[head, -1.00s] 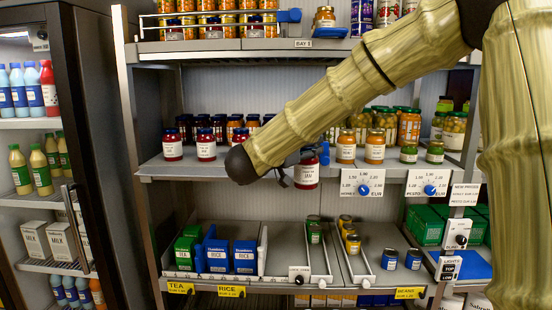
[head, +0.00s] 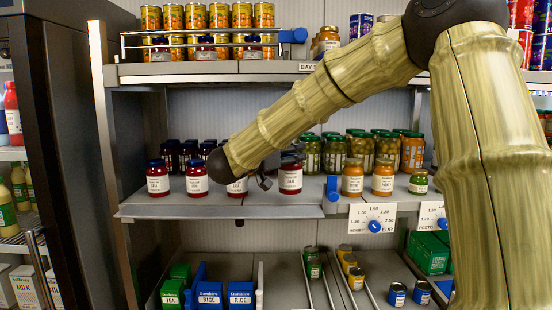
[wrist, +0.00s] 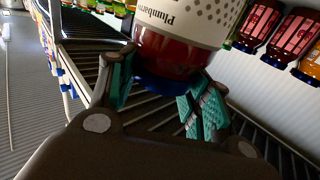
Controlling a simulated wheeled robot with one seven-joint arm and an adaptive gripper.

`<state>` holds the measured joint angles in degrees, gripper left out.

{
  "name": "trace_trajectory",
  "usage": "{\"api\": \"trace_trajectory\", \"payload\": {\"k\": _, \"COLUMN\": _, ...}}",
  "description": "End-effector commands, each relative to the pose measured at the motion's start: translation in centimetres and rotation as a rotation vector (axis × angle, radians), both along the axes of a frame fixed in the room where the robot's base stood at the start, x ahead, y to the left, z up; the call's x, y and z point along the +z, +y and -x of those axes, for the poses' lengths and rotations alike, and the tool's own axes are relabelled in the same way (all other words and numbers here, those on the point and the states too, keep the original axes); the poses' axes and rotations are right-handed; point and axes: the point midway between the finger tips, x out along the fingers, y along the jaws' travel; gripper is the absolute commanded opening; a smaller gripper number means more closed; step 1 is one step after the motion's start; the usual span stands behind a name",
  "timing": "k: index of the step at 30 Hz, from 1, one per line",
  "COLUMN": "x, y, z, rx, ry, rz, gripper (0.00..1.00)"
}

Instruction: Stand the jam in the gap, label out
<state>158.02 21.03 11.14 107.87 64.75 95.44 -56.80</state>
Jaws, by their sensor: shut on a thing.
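The jam (head: 290,178) is a dark red jar with a blue lid and white label, upright, label facing out in the head view. My gripper (head: 264,180) is shut on it from the left, partly hidden by my arm. In the wrist view the jam (wrist: 182,50) shows inverted between the teal pads of my gripper (wrist: 160,92). Matching jars stand to its left: one (head: 158,180), a second (head: 197,180), and a third (head: 237,188) half hidden by my arm. The jam is at the front of the shelf (head: 250,209); I cannot tell whether it touches.
Orange jars (head: 352,180) stand to the right, past a blue divider (head: 332,188). Darker jars (head: 180,153) and green-lidded jars (head: 335,152) stand behind. Dial price plates (head: 374,226) hang on the front edge. The upper shelf (head: 215,70) is overhead.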

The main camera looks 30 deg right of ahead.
Motion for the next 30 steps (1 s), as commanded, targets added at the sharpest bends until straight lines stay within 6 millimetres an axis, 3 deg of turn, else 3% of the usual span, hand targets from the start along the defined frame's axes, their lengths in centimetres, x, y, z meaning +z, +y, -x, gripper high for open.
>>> {"api": "trace_trajectory", "payload": {"k": 18, "x": -0.5, "y": -1.7, "z": -8.9, "rx": 0.001, "ry": -0.001, "rz": 0.001, "gripper": 0.0}}
{"api": "trace_trajectory", "payload": {"k": 30, "x": -1.9, "y": -1.9, "z": -9.9, "rx": 0.001, "ry": 0.0, "rz": 0.0, "gripper": 0.0}}
